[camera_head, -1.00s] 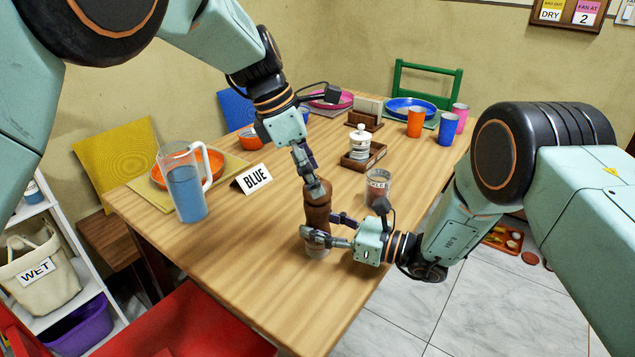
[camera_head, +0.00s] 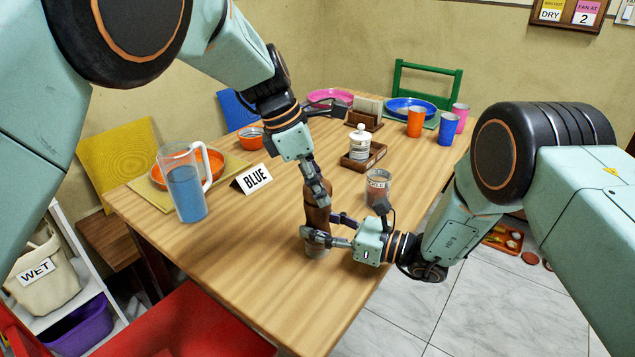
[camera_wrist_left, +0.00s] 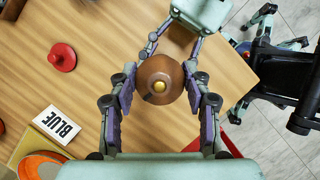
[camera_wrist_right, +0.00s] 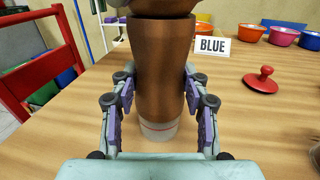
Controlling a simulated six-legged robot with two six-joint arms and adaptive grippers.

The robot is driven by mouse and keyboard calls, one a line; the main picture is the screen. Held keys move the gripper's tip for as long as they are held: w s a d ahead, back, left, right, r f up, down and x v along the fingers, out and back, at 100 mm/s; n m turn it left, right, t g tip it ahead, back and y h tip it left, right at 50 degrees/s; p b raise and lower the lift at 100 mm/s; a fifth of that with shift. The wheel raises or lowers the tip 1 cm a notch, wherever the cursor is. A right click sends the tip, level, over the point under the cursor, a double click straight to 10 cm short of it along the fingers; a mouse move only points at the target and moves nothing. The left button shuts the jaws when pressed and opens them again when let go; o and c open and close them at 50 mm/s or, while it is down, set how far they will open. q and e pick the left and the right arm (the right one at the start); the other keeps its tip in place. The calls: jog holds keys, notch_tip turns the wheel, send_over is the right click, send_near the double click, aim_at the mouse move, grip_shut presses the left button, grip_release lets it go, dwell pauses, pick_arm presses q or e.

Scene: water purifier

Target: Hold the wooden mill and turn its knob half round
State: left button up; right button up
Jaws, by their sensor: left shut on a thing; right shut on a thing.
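The brown wooden mill (camera_head: 317,219) stands upright on the near part of the table. My left gripper (camera_head: 318,191) comes down from above, shut on the round brown knob (camera_wrist_left: 170,72) at the mill's top. A small gold button (camera_wrist_left: 159,86) sits at the knob's centre. My right gripper (camera_head: 326,230) comes from the right and is shut on the lower body. In the right wrist view its fingers stand on both sides of the brown body (camera_wrist_right: 162,75), above the pale clear base (camera_wrist_right: 158,132). The knob is mostly outside that view.
A glass jar (camera_head: 378,187) stands close behind my right gripper. A red knobbed lid (camera_wrist_left: 62,58) lies nearby. The table's front left is clear.

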pick_arm(q)
jog(key=c, duration=0.4)
jog(key=shift+m, duration=0.4)
jog(key=m+g, duration=0.2)
jog(key=m, duration=0.2)
jog(key=shift+m, duration=0.4)
jog(key=m+g, duration=0.1)
jog(key=m, duration=0.1)
jog(key=m+g+y, duration=0.1)
jog(key=m, duration=0.2)
jog(key=shift+m, duration=0.3)
jog(key=o, duration=1.2)
